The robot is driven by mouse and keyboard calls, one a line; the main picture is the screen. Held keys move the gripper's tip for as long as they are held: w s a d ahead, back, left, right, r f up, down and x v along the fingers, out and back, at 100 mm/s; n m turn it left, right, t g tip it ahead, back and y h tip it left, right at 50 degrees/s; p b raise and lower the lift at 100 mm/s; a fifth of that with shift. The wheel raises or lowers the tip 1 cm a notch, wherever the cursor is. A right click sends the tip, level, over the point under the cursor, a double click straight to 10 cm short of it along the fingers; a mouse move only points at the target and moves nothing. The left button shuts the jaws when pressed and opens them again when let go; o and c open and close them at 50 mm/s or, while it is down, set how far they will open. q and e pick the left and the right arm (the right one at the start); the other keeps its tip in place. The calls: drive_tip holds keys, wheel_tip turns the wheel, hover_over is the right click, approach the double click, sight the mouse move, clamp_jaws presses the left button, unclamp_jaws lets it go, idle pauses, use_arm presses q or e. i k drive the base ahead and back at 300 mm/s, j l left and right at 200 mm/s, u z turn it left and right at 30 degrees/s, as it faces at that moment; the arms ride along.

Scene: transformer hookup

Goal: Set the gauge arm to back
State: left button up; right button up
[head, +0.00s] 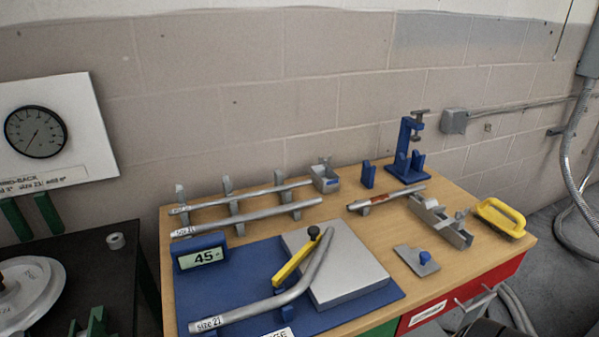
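The gauge arm is a yellow bar (292,266) with a black knob (313,233) at its far end. It lies slanted beside a bent grey pipe marked size 21 (262,303), over a blue base plate (222,280) and a light grey block (350,277). The pipe's upper leg runs close along the yellow bar; I cannot tell whether they touch. A blue display (201,254) behind the base plate reads 45. Neither of my grippers is in view.
Straight pipes (268,210) rest on a rack at the back left. A dial panel (83,128) and dark table (92,266) are left.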

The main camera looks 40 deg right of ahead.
sight(313, 231)
drive_tip(key=z, duration=0.4)
drive_tip(key=l+z, duration=0.15)
drive_tip(key=z, duration=0.2)
drive_tip(key=l+z, duration=0.1)
drive_tip(key=z, duration=0.3)
drive_tip(key=k, duration=0.05)
